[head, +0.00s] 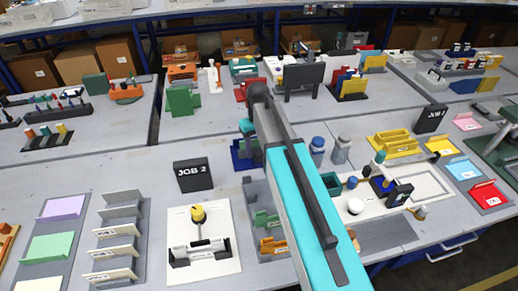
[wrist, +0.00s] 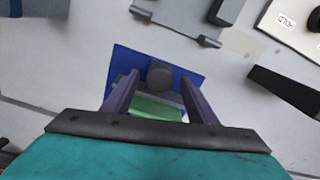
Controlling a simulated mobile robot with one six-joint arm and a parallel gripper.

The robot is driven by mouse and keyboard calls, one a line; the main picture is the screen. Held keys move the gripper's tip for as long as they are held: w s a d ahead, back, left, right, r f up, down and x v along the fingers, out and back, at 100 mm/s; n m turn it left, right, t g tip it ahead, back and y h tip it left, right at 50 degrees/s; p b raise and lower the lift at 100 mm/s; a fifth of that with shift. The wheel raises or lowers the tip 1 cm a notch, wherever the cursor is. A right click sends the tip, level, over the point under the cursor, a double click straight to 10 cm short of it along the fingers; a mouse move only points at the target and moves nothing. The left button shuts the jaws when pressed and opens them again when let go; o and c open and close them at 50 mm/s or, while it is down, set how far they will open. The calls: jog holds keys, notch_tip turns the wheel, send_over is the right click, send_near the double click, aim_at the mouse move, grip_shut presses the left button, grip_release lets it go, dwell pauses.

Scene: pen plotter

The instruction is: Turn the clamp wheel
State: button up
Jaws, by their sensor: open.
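In the wrist view my gripper (wrist: 160,90) is open, with one dark finger on each side of a dark round knob (wrist: 160,75). This knob may be the clamp wheel; I cannot tell for sure. It is in front of a blue plate (wrist: 190,79), with a green part (wrist: 156,109) below it in the picture. I cannot tell whether the fingers touch the knob. In the head view a blue piece (head: 241,158) shows beside my arm, under its turquoise end. My fingers and the knob are hidden there.
A white board (head: 222,258) with a yellow knob (head: 198,214) and the JOB 2 sign (head: 192,174) stand left of my arm.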

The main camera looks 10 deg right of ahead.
aim_at(258, 152)
jog(key=shift+r, duration=0.2)
notch_tip(258, 152, up, 13)
jog(key=b, duration=0.2)
jog(key=shift+r+b, duration=0.2)
jog(key=shift+b, duration=0.1)
dwell(0.5)
dwell(0.3)
